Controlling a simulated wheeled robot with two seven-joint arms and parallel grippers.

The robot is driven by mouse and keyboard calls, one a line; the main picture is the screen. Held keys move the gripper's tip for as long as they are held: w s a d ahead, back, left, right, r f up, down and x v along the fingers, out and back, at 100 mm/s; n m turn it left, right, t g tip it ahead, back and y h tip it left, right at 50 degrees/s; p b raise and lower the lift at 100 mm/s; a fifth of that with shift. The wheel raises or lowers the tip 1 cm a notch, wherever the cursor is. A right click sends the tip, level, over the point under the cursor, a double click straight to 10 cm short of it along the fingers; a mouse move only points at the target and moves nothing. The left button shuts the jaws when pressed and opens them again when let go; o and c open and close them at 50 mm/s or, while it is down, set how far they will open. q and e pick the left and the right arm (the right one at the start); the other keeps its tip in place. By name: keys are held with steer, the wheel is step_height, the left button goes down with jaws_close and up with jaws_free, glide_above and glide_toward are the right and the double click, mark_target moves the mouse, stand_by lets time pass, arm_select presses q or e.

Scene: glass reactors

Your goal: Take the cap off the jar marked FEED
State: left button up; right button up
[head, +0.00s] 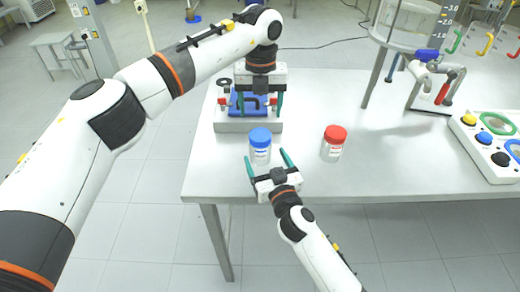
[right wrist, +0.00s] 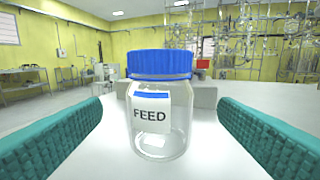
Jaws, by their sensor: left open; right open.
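The FEED jar (head: 260,153) is clear glass with a blue cap (head: 260,137) and stands upright near the table's front edge. In the right wrist view the jar (right wrist: 160,128) faces me with its FEED label, and its blue cap (right wrist: 160,64) is on. My right gripper (head: 267,159) is open, its teal fingers pointing at the jar from the front, one on each side and apart from the glass. My left gripper (head: 262,104) is open, pointing down over a blue item (head: 248,104) on a grey block behind the jar; its fingertips are partly hard to make out.
A red-capped jar (head: 333,143) stands to the right of the FEED jar. A grey block (head: 232,126) sits behind it. A control panel (head: 484,147) with knobs and a glass reactor (head: 410,25) on a stand are at the right. The table (head: 400,165) between is clear.

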arm_select(q)
steer(key=shift+w+f, duration=0.1)
steer(key=shift+w, duration=0.05)
arm_select(e)
steer(key=x, duration=0.7)
steer(key=shift+w+f, duration=0.1)
steer(key=shift+w, duration=0.05)
steer(key=shift+c, duration=0.3)
